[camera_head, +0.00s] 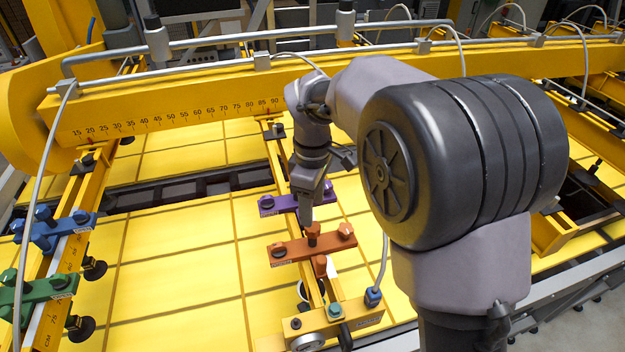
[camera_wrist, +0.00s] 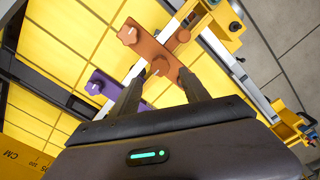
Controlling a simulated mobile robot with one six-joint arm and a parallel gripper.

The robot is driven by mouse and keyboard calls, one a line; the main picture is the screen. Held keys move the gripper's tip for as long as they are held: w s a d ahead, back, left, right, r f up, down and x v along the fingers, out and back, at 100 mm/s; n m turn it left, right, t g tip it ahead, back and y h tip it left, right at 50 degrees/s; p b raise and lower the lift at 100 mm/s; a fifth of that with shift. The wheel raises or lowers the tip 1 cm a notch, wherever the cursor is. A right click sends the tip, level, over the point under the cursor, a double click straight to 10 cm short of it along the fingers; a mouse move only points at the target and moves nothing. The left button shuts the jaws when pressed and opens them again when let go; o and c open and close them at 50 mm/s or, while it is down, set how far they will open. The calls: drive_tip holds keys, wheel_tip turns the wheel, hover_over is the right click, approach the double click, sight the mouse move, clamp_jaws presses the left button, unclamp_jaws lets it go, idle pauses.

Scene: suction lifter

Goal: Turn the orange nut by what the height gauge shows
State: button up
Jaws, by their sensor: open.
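The orange clamp bar (camera_head: 295,250) lies across the yellow rail and carries several orange knobs. The middle orange nut (camera_head: 313,231) is right below the tip of my gripper (camera_head: 306,214). In the wrist view the orange bar (camera_wrist: 146,45) runs between the two open fingers of my gripper (camera_wrist: 162,86), and an orange nut (camera_wrist: 160,66) shows just beyond the fingertips. The gripper holds nothing; I cannot tell whether it touches the nut. Another orange knob (camera_head: 320,264) stands on the rail in front. A round dial (camera_head: 308,342) is at the bottom edge; its reading is too small to tell.
A purple clamp bar (camera_head: 283,205) sits behind the orange one. Blue (camera_head: 58,230) and green (camera_head: 38,290) clamp bars are on the left rail. A yellow scale beam (camera_head: 190,110) spans the back. A yellow block with blue and green caps (camera_head: 340,319) stands in front.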

sight(313, 226)
wheel_tip(313, 226, up, 11)
drive_tip(key=shift+f, duration=0.15)
